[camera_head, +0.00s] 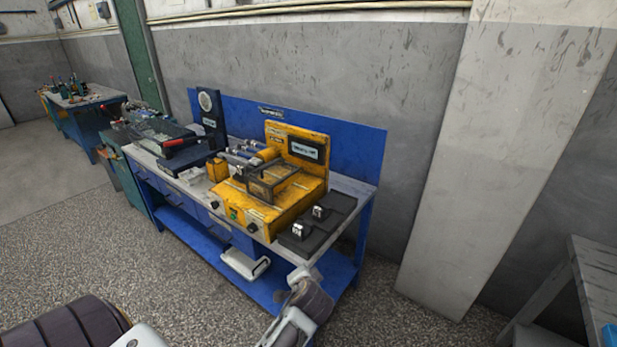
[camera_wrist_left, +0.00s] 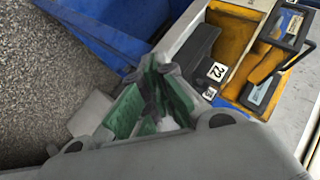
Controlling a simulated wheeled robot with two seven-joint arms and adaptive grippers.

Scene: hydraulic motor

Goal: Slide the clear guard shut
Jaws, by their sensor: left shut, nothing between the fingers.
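The clear guard (camera_head: 262,188) is a dark-framed box on the deck of the yellow machine (camera_head: 285,215) on the blue workbench. I cannot tell how far along its travel it stands. My left gripper (camera_wrist_left: 158,75) is shut and empty in the left wrist view. It is in front of the bench end, short of the dark tray with number tags and apart from the guard. The machine also shows at the upper right of that view (camera_wrist_left: 233,18). In the head view I cannot make out the left fingertips. My right gripper is not seen.
A dark tray (camera_head: 341,206) with two tagged blocks lies right of the machine. A dark stand (camera_head: 211,118) and a black device (camera_head: 160,138) are to its left. A white object (camera_head: 245,264) shows low at the bench front. The blue back panel (camera_head: 350,145) stands behind.

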